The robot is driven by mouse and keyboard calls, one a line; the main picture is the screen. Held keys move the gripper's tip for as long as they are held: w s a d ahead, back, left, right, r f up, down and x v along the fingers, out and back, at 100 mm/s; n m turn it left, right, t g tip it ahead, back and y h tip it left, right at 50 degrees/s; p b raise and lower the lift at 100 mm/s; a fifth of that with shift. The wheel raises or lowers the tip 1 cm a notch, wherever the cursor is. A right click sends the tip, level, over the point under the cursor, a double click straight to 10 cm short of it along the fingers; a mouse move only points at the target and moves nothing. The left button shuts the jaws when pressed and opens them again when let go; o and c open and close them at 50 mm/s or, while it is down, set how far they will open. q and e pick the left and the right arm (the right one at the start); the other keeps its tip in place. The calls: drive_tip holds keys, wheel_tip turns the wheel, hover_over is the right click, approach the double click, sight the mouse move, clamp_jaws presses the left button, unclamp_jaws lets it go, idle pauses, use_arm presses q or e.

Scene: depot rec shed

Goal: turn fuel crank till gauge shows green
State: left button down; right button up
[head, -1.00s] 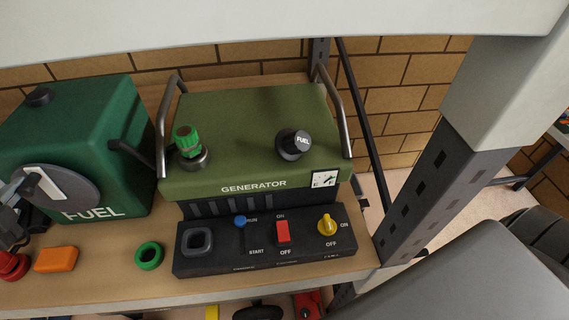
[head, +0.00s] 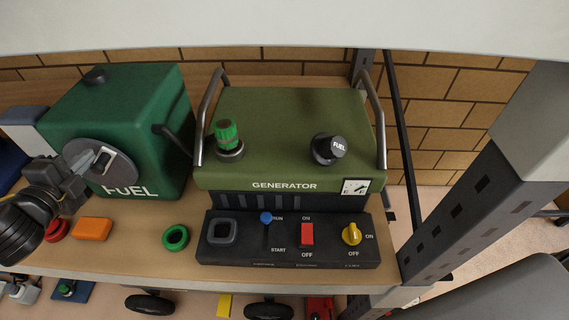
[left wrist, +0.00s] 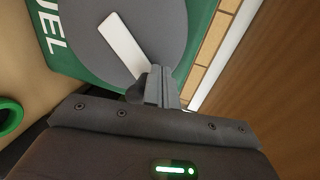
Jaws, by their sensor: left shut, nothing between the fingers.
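The green fuel tank (head: 150,110) stands on the shelf at left, lettered FUEL. On its front is a grey crank disc (head: 122,172) with a white bar; the disc also fills the top of the left wrist view (left wrist: 172,25). My left gripper (head: 84,163) is shut and empty at the disc's left side. In the left wrist view its closed fingers (left wrist: 161,86) lie over the disc's lower edge, close beside a dark knob (left wrist: 136,92); contact is unclear. The gauge (head: 355,187) on the generator (head: 285,120) is white with E, F and a dark needle; no green shows on it.
A black control panel (head: 290,255) with a red switch and a yellow knob sits before the generator. A green ring (head: 176,237), an orange block (head: 92,229) and a red round part (head: 57,230) lie on the shelf (head: 150,262). A grey post (head: 455,200) stands at right.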

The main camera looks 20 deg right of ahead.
sight(101, 173)
use_arm(q)
drive_tip(key=shift+f, duration=0.1)
drive_tip(key=shift+s+d+f+b, duration=0.2)
drive_tip(key=shift+d+f+b, duration=0.2)
drive_tip(key=shift+d, duration=0.5)
drive_tip(key=shift+s+d+f+b, duration=0.15)
drive_tip(key=shift+d+f+b, duration=0.05)
drive_tip(key=shift+f+b, duration=0.25)
drive_tip(key=shift+s+d+f+b, duration=0.1)
drive_tip(key=shift+d+f+b, duration=0.25)
drive_tip(key=shift+d+f, duration=0.15)
drive_tip(key=shift+r, duration=0.1)
